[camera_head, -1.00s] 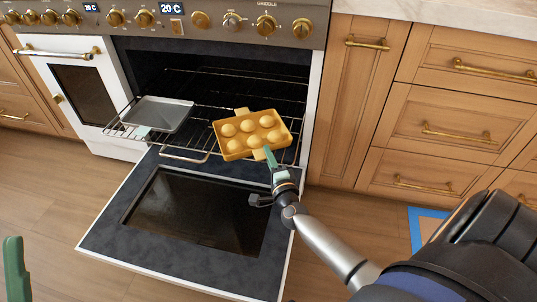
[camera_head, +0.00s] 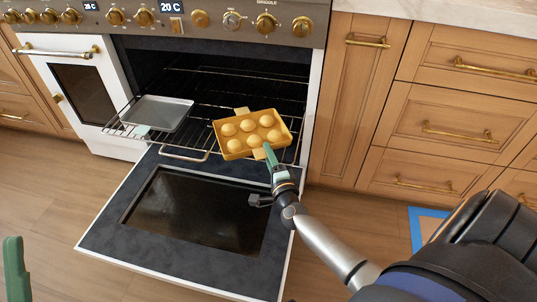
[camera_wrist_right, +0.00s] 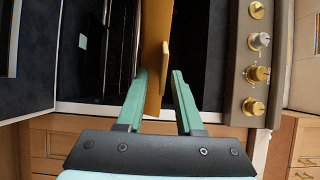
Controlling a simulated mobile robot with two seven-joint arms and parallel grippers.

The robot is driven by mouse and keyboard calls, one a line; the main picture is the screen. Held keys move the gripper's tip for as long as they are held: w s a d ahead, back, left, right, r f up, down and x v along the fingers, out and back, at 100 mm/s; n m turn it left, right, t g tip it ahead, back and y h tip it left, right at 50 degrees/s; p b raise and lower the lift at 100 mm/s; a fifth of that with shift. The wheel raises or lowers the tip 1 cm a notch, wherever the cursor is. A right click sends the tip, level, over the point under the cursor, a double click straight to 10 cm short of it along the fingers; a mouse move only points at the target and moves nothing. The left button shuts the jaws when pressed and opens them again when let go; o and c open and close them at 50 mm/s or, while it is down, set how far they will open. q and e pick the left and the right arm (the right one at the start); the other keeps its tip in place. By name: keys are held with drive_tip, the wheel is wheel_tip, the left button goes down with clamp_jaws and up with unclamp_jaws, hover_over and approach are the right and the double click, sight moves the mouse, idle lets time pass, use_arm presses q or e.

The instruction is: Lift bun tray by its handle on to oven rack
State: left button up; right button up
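The golden bun tray (camera_head: 230,145), holding several round buns, sits on the right part of the pulled-out oven rack (camera_head: 186,157). Its near handle (camera_head: 259,153) points toward me. My right gripper (camera_head: 267,149) is at this handle. In the right wrist view the tray (camera_wrist_right: 154,35) is seen edge-on and reaches between the two green fingers of the right gripper (camera_wrist_right: 160,73). The fingers stand apart, with a gap between the tray and the right-hand finger; the left-hand finger is close to or touching it. One finger of my left gripper (camera_head: 14,268) shows at the lower left.
A grey metal pan (camera_head: 157,113) lies on the rack's left part. The oven door (camera_head: 190,225) is folded down below the rack. Wooden drawers (camera_head: 440,135) stand on the right. The floor at left is clear. A blue-edged thing (camera_head: 425,222) lies at right.

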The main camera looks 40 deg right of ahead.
drive_tip(key=shift+f, duration=0.2)
drive_tip(key=p+v, duration=0.2)
drive_tip(key=v, duration=1)
drive_tip(key=shift+s+p, duration=0.25)
drive_tip(key=shift+p, duration=0.15)
drive_tip(key=shift+r, duration=0.2)
